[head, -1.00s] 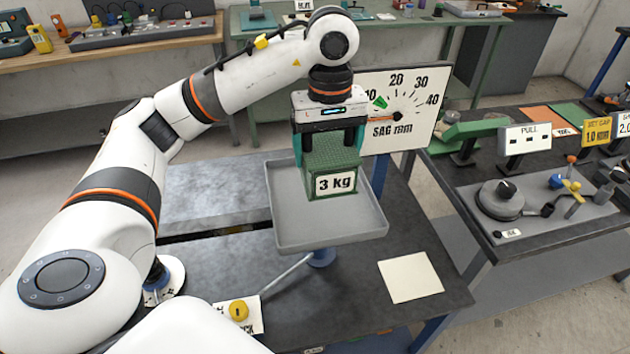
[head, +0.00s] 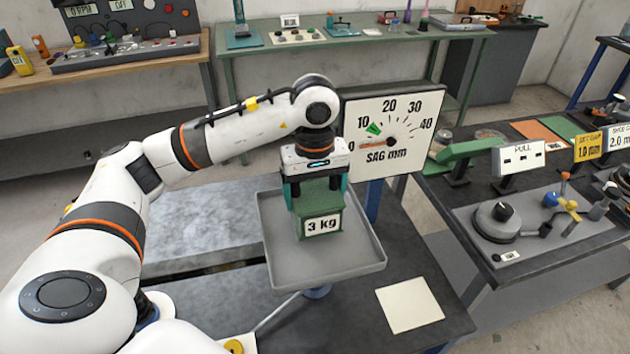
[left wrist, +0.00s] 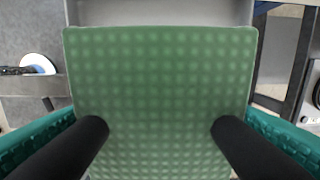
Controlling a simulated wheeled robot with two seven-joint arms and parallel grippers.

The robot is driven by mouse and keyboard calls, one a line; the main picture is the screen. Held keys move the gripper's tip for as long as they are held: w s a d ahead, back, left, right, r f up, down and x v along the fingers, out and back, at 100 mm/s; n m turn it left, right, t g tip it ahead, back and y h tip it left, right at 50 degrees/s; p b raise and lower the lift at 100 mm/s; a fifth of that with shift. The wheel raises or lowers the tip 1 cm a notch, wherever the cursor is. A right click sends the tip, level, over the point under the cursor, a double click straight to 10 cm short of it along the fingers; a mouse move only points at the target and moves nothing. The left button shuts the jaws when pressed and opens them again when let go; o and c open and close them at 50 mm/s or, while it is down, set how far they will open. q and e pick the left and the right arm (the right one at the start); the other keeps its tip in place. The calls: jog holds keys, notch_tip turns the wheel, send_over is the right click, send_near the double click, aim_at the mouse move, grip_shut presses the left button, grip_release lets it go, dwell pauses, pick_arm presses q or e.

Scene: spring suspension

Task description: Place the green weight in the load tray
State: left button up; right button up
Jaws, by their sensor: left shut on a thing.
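The green weight (head: 319,216), labelled 3 kg, is held upright by my left gripper (head: 318,187). The gripper is shut on its upper part, one finger on each side. In the left wrist view the weight's dimpled green top (left wrist: 160,75) fills the middle, between the two dark fingers. The grey load tray (head: 350,262) is directly under the weight. The weight's base shows inside the tray's outline, low over or on its floor; I cannot tell whether it touches. My right gripper is not in view.
The SAG mm dial (head: 392,130) stands just behind the tray, its needle pointing left near 0. A blank cream card (head: 409,304) lies on the dark table right of the tray. A bench with a PULL display (head: 518,157) stands at the right.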

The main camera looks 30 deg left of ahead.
aim_at(316, 204)
pick_arm(q)
jog(key=shift+f, duration=0.15)
jog(key=shift+d+f+p, duration=0.1)
jog(key=shift+f+p, duration=0.35)
jog(key=shift+f, duration=0.4)
jog(key=shift+w+f, duration=0.1)
jog(key=shift+f, duration=0.35)
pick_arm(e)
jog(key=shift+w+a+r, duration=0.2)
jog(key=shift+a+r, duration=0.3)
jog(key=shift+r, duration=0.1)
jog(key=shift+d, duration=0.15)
pick_arm(q)
jog(key=shift+f, duration=0.1)
jog(key=o, duration=1.8)
jog(key=shift+f, duration=0.2)
jog(key=shift+o, duration=0.4)
jog(key=shift+s, duration=0.25)
jog(key=shift+s+r, duration=0.1)
jog(key=shift+r, duration=0.05)
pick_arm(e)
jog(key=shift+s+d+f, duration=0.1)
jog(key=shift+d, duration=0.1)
